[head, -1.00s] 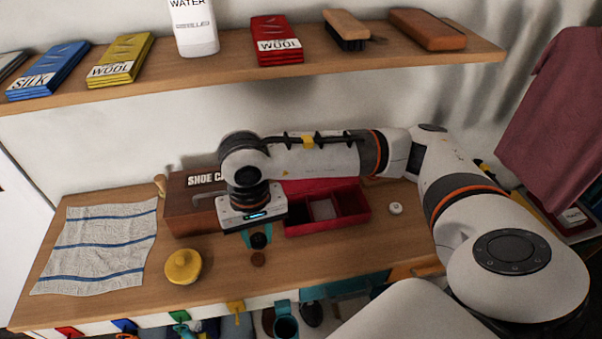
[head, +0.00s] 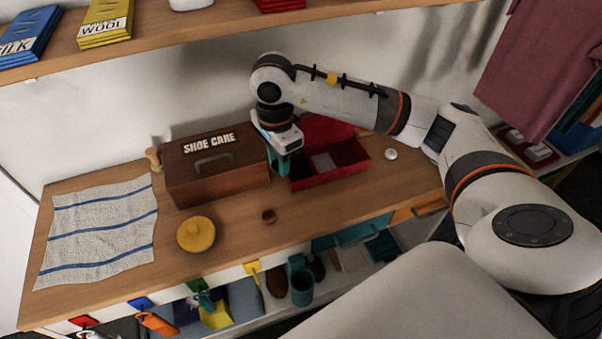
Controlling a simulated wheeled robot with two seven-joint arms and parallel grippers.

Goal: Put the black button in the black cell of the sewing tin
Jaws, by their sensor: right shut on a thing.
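The red sewing tin (head: 330,178) stands open on the wooden counter, its lid raised at the back. It has a pale middle cell and darker cells to either side; I cannot tell by colour which is the black one. My right gripper (head: 283,168), with teal fingers, points down at the tin's left end, over or just beside the left cell. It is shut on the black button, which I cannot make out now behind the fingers. My left gripper is not in view.
A brown shoe care box (head: 215,170) stands close left of the gripper. A striped towel (head: 100,235) covers the left.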

